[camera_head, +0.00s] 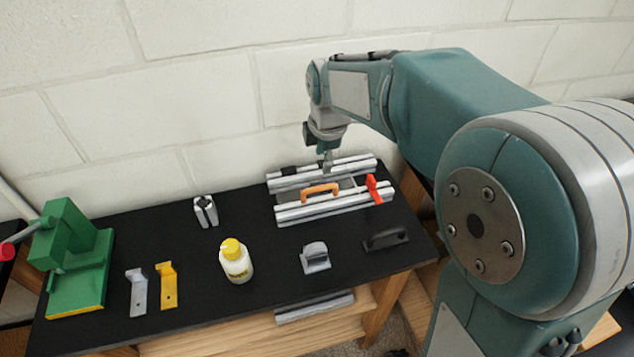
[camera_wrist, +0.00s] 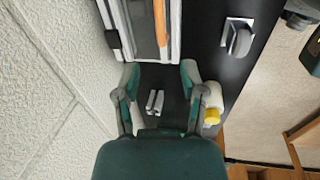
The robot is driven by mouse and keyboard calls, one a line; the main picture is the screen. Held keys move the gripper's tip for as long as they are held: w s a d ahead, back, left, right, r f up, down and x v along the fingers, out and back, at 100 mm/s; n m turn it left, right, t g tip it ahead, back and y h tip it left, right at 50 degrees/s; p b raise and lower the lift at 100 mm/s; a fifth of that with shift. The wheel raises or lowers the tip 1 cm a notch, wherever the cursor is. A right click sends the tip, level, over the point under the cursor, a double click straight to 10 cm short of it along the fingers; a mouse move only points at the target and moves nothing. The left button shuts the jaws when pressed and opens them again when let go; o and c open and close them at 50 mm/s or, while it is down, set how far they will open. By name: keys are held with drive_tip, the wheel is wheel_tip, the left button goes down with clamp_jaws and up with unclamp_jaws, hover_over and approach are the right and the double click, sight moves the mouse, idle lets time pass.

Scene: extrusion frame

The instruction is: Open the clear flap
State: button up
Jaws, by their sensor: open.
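The extrusion frame (camera_head: 325,207) of silver rails lies at the back right of the black bench top. The clear flap (camera_wrist: 143,30) looks like a grey see-through panel between its rails. An orange handle (camera_head: 320,191) sits on the panel; part of it shows at the top of the wrist view (camera_wrist: 160,22). A red bracket (camera_head: 374,189) stands at the frame's right end. My gripper (camera_head: 327,160) is above the frame's back rail, behind the handle. In the wrist view, its fingers (camera_wrist: 159,74) are spread and empty near the frame's end; contact cannot be told.
A short extrusion piece (camera_head: 205,211), a yellow-capped bottle (camera_head: 236,262), a grey bracket (camera_head: 314,257) and a black handle (camera_head: 386,239) stand around the frame. A white block wall (camera_head: 160,110) is close behind.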

sight(320, 187)
drive_tip(key=f, duration=0.3)
drive_tip(key=w+f, duration=0.1)
drive_tip(key=f, duration=0.3)
drive_tip(key=w+f, duration=0.1)
drive_tip(key=f, duration=0.2)
drive_tip(key=shift+w+a+f, duration=0.1)
drive_tip(key=shift+a+f, duration=0.1)
drive_tip(key=shift+f, duration=0.15)
clamp_jaws()
